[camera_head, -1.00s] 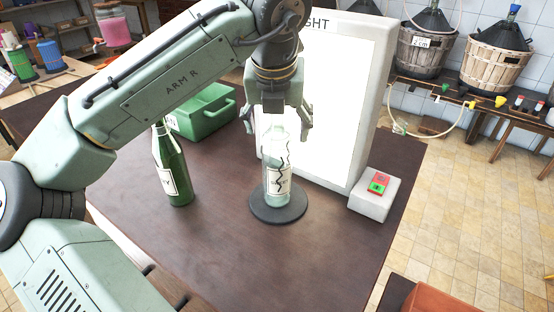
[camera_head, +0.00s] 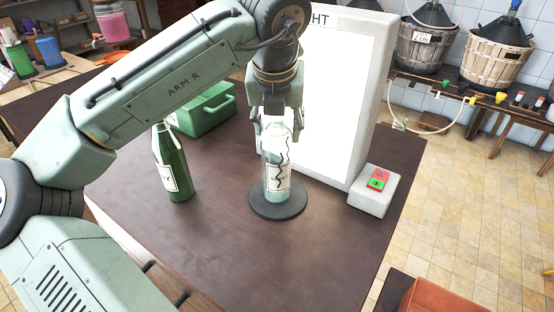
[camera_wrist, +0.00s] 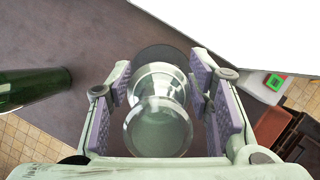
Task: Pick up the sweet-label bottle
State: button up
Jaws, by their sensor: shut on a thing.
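A clear glass bottle (camera_head: 275,180) with a pale label and a dark wavy mark stands upright on a round dark disc (camera_head: 262,208). The label's writing is too small to read. My gripper (camera_head: 278,138) points down over the bottle and is shut on its upper part. In the wrist view, the bottle (camera_wrist: 158,128) is seen from above between my purple finger pads. A green bottle (camera_head: 172,170) with a white label stands upright on the table to the left, apart from my gripper; its side also shows in the wrist view (camera_wrist: 30,88).
A bright white light panel (camera_head: 340,100) stands just behind and right of the clear bottle. A box with red and green buttons (camera_head: 372,200) sits at the table's right. A green bin (camera_head: 208,112) is behind the green bottle. The table's front is clear.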

grip_shut()
jog(key=shift+r, duration=0.1)
dwell(0.4)
jog(key=shift+r, duration=0.5)
notch_tip(320, 180, up, 2)
jog(key=shift+r+b, duration=0.2)
jog(key=shift+b, duration=0.45)
jog(key=s+r+b, duration=0.1)
jog(key=s+b, duration=0.2)
jog(key=s, duration=1.3)
jog(key=shift+a+r, duration=0.25)
jog(key=shift+a, duration=0.05)
